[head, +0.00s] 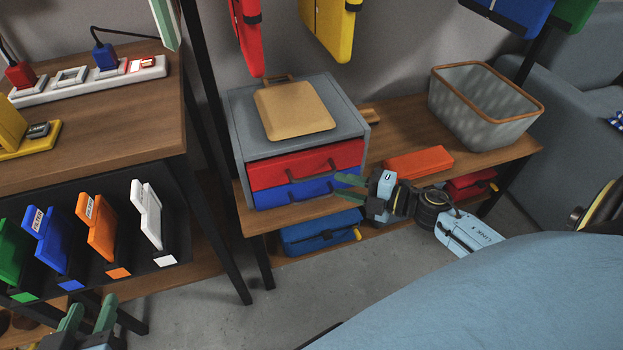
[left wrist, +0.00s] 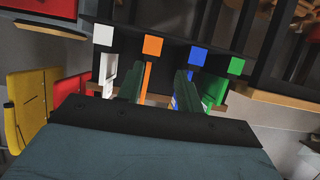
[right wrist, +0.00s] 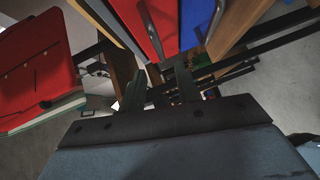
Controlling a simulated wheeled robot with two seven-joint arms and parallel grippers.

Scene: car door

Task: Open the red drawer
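The red drawer (head: 275,171) is the upper drawer of a grey cabinet (head: 235,120) and looks shut. Its dark bar handle (head: 320,168) runs across the front; the red front also shows at the top of the right wrist view (right wrist: 163,18). My right gripper (head: 340,187) is open and empty, in front of the cabinet's right side, near the handle but apart from it. In the right wrist view the handle (right wrist: 150,32) lies beyond the fingertips. My left gripper (head: 88,312) is open and empty at the bottom left, below the rack of coloured holders.
A blue drawer (head: 270,194) lies directly under the red one. A tan board (head: 293,110) rests on the cabinet. An orange box (head: 418,163) and grey basket (head: 480,105) stand to the right on the wooden bench (head: 300,213). A blue case (head: 315,235) sits below.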

